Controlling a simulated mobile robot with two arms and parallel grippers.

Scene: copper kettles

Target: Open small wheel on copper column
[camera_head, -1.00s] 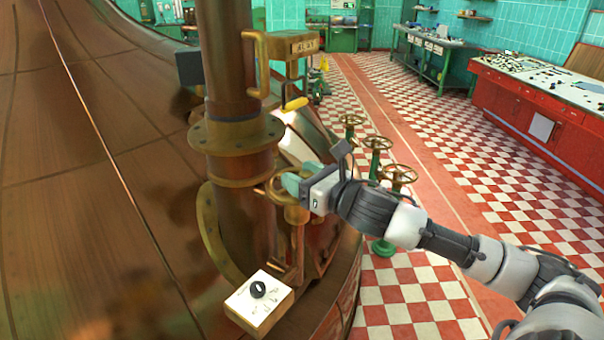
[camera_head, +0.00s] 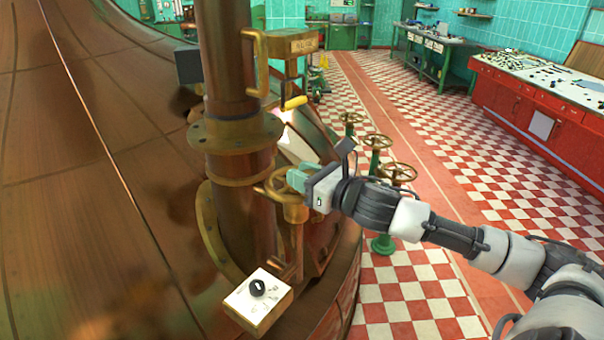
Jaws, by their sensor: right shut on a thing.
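The copper column (camera_head: 228,75) stands upright left of centre, with a flange partway down. The small brass wheel (camera_head: 283,200) sits low on its right side. My right gripper (camera_head: 296,180) comes in from the right with its greenish fingers at the wheel's right rim. It is shut on the rim. The fingers and gripper body hide the right part of the wheel. My left gripper is not in view.
A control box with a black knob (camera_head: 246,306) sits below the wheel. A yellow-handled lever (camera_head: 294,103) is above it. Green stands with handwheels (camera_head: 397,173) rise behind my right arm. A red console (camera_head: 532,107) stands at the right, with checkered floor between.

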